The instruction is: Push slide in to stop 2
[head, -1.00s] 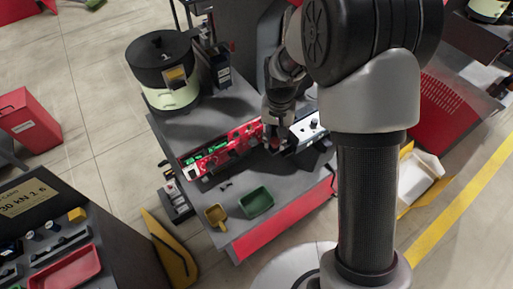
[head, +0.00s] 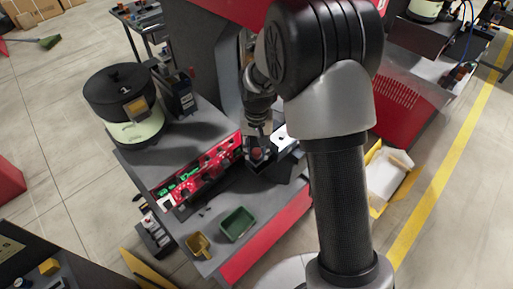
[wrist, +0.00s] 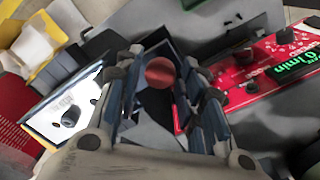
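A round red-brown knob (wrist: 160,72) on a dark part, which looks like the slide, shows between my fingers in the wrist view. In the head view the knob (head: 257,153) sits at the right end of the red panel, above the bench. My gripper (wrist: 158,62) is open, with one finger on each side of the knob; I see a gap on both sides and cannot tell if either finger touches it. In the head view my gripper (head: 257,142) points down at the knob. The slide's body and any stop marks are mostly hidden or too small to tell.
The red panel (head: 205,172) with green digits lies left of my gripper. A white-faced box with a black knob (wrist: 71,117) stands on the other side. A black-lidded bowl feeder (head: 125,100), a green tray (head: 237,224) and a yellow tray (head: 198,244) are on the bench.

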